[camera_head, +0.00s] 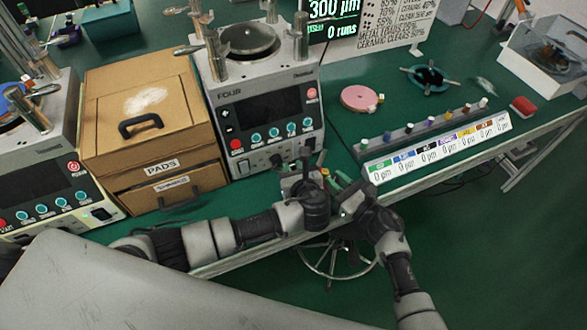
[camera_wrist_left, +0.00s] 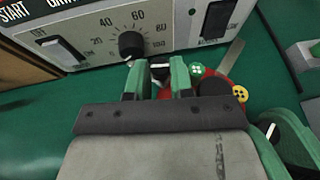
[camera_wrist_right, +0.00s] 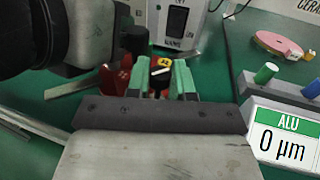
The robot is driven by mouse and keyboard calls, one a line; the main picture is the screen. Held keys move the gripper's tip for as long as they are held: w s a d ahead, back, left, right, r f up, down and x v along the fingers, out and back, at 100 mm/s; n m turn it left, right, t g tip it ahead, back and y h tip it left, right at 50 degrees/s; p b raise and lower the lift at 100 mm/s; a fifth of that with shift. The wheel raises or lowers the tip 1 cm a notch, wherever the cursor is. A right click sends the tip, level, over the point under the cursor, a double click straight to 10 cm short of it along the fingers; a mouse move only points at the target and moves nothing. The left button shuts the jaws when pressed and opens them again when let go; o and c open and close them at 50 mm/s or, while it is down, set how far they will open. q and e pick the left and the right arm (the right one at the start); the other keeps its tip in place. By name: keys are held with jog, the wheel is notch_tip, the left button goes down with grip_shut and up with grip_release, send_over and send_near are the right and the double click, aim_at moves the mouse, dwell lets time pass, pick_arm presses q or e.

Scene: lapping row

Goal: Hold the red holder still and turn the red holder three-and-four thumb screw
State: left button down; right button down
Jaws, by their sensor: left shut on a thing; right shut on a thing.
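The red holder (camera_wrist_left: 219,76) is partly visible in the left wrist view, with a dark centre and green and yellow dotted marks on its top. My left gripper (camera_wrist_left: 158,78) is shut at the holder's left edge, with a dark, white-topped part between its green fingers. My right gripper (camera_wrist_right: 159,78) is shut on a dark thumb screw (camera_wrist_right: 160,72) with a white bar, beside the yellow mark. I cannot read which numbers the screw lies between. In the head view, my left gripper (camera_head: 303,172) and right gripper (camera_head: 341,184) meet near the bench's front edge and hide most of the holder.
The machine marked FOUR (camera_head: 262,105) stands right behind my grippers; its dial (camera_wrist_left: 131,45) is close to the left fingers. A cardboard pads box (camera_head: 150,110) is to the left. A row of coloured pegs with labels (camera_head: 437,148) and a pink disc (camera_head: 358,98) are to the right.

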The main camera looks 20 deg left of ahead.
pick_arm(q)
jog(key=c, duration=1.3)
grip_release()
jog(key=shift+o, duration=0.2)
jog(key=v, duration=1.2)
jog(key=shift+a, duration=0.1)
